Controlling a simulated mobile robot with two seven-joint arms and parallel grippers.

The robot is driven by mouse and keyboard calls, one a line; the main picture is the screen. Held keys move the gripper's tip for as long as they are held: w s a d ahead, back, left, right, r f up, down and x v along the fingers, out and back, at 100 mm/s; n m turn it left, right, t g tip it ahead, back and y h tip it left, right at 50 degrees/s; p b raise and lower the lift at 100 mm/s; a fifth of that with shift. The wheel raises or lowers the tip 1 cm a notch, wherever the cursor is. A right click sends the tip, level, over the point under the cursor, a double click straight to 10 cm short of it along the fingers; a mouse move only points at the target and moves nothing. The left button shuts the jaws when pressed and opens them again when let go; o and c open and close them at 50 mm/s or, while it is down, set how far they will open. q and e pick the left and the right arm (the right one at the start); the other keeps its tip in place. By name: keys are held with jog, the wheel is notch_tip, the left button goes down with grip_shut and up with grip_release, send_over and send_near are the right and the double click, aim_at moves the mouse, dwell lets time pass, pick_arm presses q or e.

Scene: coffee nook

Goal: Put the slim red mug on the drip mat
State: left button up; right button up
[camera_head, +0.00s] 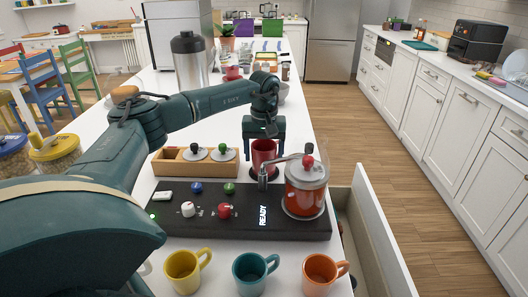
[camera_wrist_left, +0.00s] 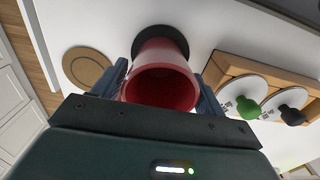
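The slim red mug (camera_head: 263,152) is upright behind the black machine base (camera_head: 252,227) in the head view, under my left gripper (camera_head: 264,128). In the left wrist view, the mug (camera_wrist_left: 160,82) is between the two fingers of that gripper (camera_wrist_left: 163,80), its open top facing the camera. The fingers flank it very closely; I cannot tell whether they press on it. A dark round mat (camera_wrist_left: 181,38) shows around the mug's base, and the mug is centred over it. Whether the base touches the mat is hidden. My right gripper is in neither view.
A wooden box (camera_head: 172,168) with round lids is left of the mug. A red canister (camera_head: 305,190) with a crank stands close on the right. A brown round coaster (camera_wrist_left: 85,68) lies beside the mat. Yellow (camera_head: 183,271), teal (camera_head: 250,277) and orange (camera_head: 319,276) mugs stand in front.

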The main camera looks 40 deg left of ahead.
pick_arm(q)
jog(key=shift+o, duration=1.3)
jog(key=shift+r, duration=0.15)
notch_tip(320, 180, up, 12)
jog(key=shift+b, duration=0.4)
jog(key=shift+d, duration=0.1)
